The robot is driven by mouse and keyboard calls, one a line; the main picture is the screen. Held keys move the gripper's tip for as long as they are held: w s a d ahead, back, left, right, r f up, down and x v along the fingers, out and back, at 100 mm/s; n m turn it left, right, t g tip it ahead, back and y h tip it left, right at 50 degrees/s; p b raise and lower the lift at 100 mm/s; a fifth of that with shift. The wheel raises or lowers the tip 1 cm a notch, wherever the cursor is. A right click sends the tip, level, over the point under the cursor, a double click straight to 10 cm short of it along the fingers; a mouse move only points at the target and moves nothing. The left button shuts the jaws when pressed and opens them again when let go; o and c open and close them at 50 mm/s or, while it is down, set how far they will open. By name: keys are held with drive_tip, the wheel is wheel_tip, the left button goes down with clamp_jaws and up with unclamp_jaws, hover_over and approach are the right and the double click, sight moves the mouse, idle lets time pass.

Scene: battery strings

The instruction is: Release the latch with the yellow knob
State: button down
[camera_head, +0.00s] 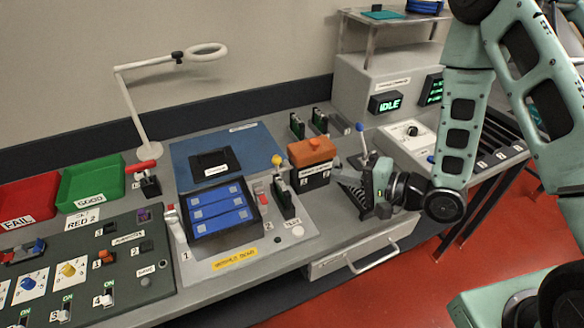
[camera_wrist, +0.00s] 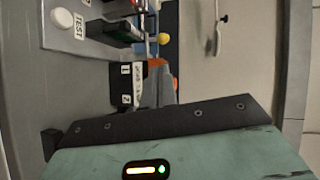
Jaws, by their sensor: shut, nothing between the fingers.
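The yellow knob (camera_head: 277,160) sits on top of a small lever, right of the blue battery block (camera_head: 222,208) and beside a dark, green-edged latch holder (camera_head: 286,197). The knob also shows in the wrist view (camera_wrist: 163,39), near top centre, beyond the orange-topped box. My gripper (camera_head: 350,187) is shut and empty. It is low over the bench, right of the knob and apart from it, with the orange-topped black box (camera_head: 311,172) between them. Its grey fingers (camera_wrist: 164,88) show in the wrist view next to that box. The lever's foot is partly hidden.
A red-knobbed lever (camera_head: 145,168) stands left of the blue mat. A blue-knobbed lever (camera_head: 360,128) rises close behind my gripper. A ring lamp (camera_head: 206,50) stands at the back. A white control box (camera_head: 408,140) stands at right. A drawer handle (camera_head: 372,258) juts out in front.

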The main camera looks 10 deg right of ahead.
sight(281, 162)
drive_tip(key=shift+s+d+m+y, duration=0.15)
drive_tip(key=shift+d+m+y, duration=0.15)
drive_tip(key=shift+m, duration=0.1)
drive_tip(key=shift+a, duration=0.1)
drive_tip(key=p+x, duration=0.6)
drive_tip(key=x, duration=0.7)
drive_tip(key=shift+r, duration=0.2)
drive_tip(key=shift+w+a+f, duration=0.25)
drive_tip(key=shift+w, duration=0.25)
drive_tip(key=shift+a+t, duration=0.15)
drive_tip(key=shift+t, duration=0.15)
